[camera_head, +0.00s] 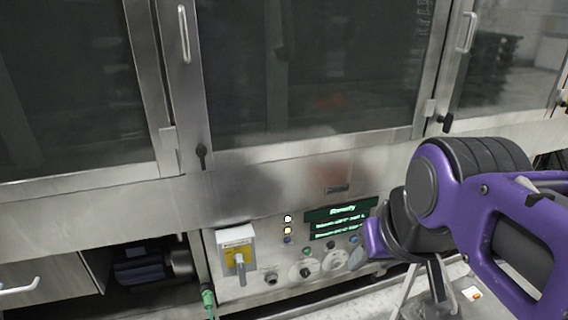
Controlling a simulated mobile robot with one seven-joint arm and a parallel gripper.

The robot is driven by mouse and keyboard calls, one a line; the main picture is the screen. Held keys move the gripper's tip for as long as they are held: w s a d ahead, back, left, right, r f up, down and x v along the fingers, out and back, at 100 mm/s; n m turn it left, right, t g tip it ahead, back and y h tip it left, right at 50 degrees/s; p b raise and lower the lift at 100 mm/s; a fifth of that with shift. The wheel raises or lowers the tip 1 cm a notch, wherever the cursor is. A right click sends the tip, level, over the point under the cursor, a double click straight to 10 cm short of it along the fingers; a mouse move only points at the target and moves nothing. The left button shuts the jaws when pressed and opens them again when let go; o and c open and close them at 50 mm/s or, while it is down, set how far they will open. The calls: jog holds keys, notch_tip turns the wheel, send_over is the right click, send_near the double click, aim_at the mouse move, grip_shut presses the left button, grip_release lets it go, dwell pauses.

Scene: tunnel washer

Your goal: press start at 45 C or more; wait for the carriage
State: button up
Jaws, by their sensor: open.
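The control panel (268,275) is on the lower front of the metal washer. Its dark green display (341,222) shows a heading and lines of small text; I cannot read a temperature. Below it is a row of round controls, including a green button (306,252) and a white dial (336,260). I cannot tell which one is start. My gripper (424,298) is open at the lower right, beside the panel's right end. My purple arm hides part of that end. I see no contact with a button. No carriage can be made out.
Large glazed doors (315,70) fill the upper view and look closed. A switch box (237,262) with a grey handle is at the panel's left. Small indicator lamps (288,230) stand beside the display. A dark motor-like unit (145,264) sits in an opening at left.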

grip_shut()
dwell(1.6)
